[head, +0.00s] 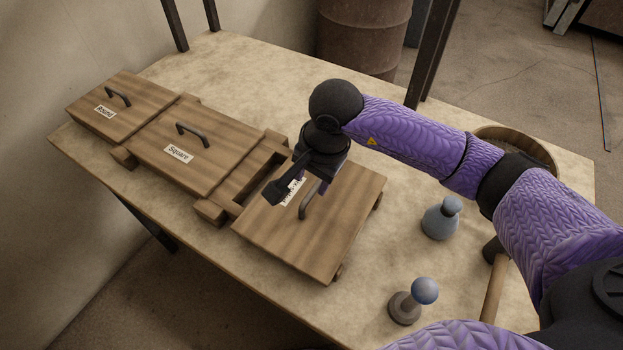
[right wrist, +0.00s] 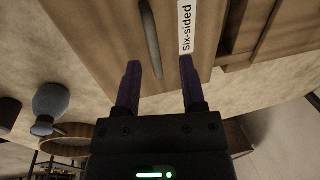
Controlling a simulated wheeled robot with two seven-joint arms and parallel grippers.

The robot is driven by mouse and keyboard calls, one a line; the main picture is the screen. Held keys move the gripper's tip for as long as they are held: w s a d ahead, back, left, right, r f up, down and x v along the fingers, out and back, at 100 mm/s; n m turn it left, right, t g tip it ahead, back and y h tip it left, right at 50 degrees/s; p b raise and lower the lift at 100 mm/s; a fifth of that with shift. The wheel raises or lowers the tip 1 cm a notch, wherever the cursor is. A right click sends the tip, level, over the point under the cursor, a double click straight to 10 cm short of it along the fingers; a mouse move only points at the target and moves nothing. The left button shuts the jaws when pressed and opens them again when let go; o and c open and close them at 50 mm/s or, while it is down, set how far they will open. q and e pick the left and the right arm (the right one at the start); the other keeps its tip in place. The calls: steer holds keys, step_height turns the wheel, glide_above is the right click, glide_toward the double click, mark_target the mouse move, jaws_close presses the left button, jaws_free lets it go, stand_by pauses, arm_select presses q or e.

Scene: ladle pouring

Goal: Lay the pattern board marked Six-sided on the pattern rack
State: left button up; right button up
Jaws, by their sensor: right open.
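The Six-sided pattern board (head: 330,235) is a flat wooden board with a dark bar handle and a white label. It lies at the right end of the wooden pattern rack (head: 211,212), right of the Square board. I cannot tell how it bears on the rack. My right gripper (head: 295,187) is open over this board and partly hides its label. In the right wrist view, the Six-sided label (right wrist: 186,28) reads clearly. The handle (right wrist: 151,40) shows between the open fingers (right wrist: 159,65); it is not gripped. My left gripper is out of view.
The Square board (head: 195,145) and Round board (head: 120,105) lie on the rack to the left. On the right stand a grey-blue flask (head: 441,220), a blue-knobbed tool (head: 408,303), a wooden-handled mallet (head: 494,285) and a round tub (head: 545,148). The back of the table is clear.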

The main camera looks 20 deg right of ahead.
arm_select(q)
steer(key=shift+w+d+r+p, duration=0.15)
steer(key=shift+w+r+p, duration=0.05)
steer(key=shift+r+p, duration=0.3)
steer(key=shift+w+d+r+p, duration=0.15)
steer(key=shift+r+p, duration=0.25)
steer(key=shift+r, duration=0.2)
arm_select(e)
step_height(320, 180, up, 10)
steer(key=s+d, duration=0.1)
steer(key=shift+s+d, duration=0.15)
steer(key=shift+s, duration=0.15)
steer(key=shift+r, duration=0.1)
